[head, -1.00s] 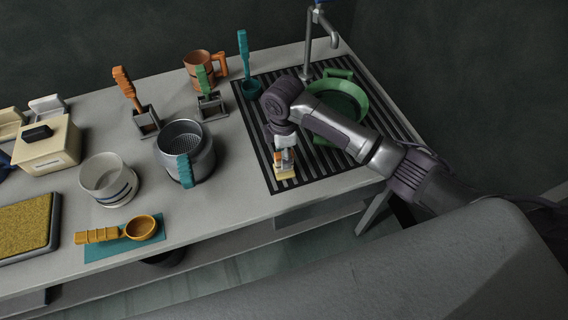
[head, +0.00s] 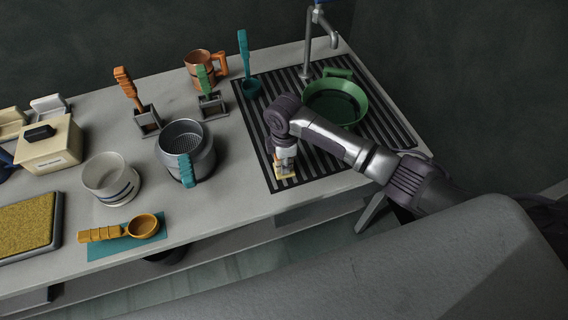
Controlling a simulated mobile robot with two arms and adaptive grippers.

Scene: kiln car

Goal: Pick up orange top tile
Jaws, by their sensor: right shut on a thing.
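My right gripper (head: 285,164) points down over the front left part of the black slatted rack (head: 262,128). It is shut on a small tile, which its fingers mostly hide. A little orange shows at the fingers, so this looks like the orange top tile (head: 276,159). A cream piece (head: 287,176) shows right below the fingertips, at the rack. I cannot tell whether the two pieces touch. My left gripper is not in view.
A green pan (head: 338,103) lies on the rack behind my right arm, below a metal tap (head: 307,52). A grey pot with a teal handle (head: 187,150) stands left of the rack. An orange scoop (head: 142,226) lies on a teal mat at the front edge.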

